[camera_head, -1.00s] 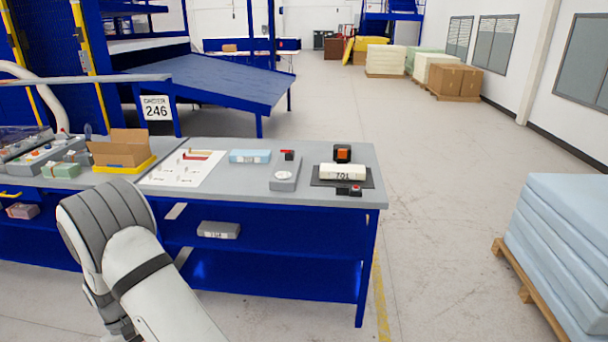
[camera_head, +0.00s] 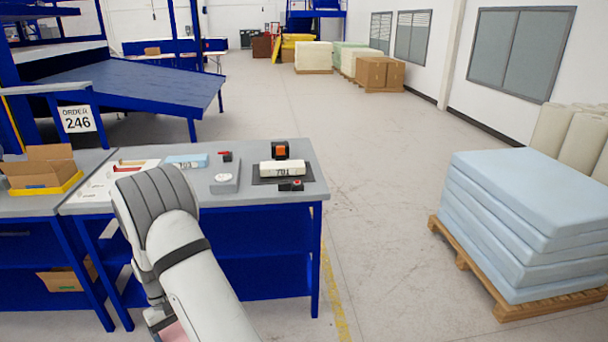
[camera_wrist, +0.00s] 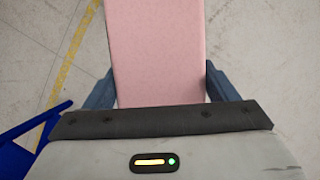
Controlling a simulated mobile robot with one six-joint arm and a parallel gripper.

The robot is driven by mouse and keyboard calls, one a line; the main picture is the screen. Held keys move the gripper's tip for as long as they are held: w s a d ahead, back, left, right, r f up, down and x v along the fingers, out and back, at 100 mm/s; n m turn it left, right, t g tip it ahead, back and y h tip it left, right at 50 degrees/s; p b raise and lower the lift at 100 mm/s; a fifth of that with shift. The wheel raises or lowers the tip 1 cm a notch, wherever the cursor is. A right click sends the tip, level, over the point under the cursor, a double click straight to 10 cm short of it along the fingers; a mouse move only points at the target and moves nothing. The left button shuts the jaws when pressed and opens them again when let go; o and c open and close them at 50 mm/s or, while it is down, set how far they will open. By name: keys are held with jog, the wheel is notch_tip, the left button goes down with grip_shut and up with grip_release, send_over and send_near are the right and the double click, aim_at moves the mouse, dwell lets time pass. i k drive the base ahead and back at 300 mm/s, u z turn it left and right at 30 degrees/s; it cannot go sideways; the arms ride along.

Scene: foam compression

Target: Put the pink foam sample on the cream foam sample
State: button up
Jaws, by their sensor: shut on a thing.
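The pink foam sample (camera_wrist: 157,50) is a long pale pink block held between the two blue-grey fingers of my gripper (camera_wrist: 158,85). In the head view only a small pink piece (camera_head: 175,332) shows at the bottom edge, below my arm. The wrist view shows concrete floor beneath the sample. The cream foam sample (camera_head: 282,168) is a pale block with a printed label, lying on a dark plate (camera_head: 262,181) near the right end of the grey workbench (camera_head: 250,207). My gripper is low in front of the bench, well apart from it.
An orange-and-black device (camera_head: 280,150) stands behind the cream sample, and a small red-button box (camera_head: 291,186) sits in front. A grey scale-like device (camera_head: 224,180) and a blue sample (camera_head: 187,161) lie left. A blue foam stack (camera_head: 525,215) stands right; floor between is clear.

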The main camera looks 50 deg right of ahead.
aim_at(282, 165)
jog(key=z, duration=1.25)
jog(key=i, duration=1)
jog(key=z, duration=0.1)
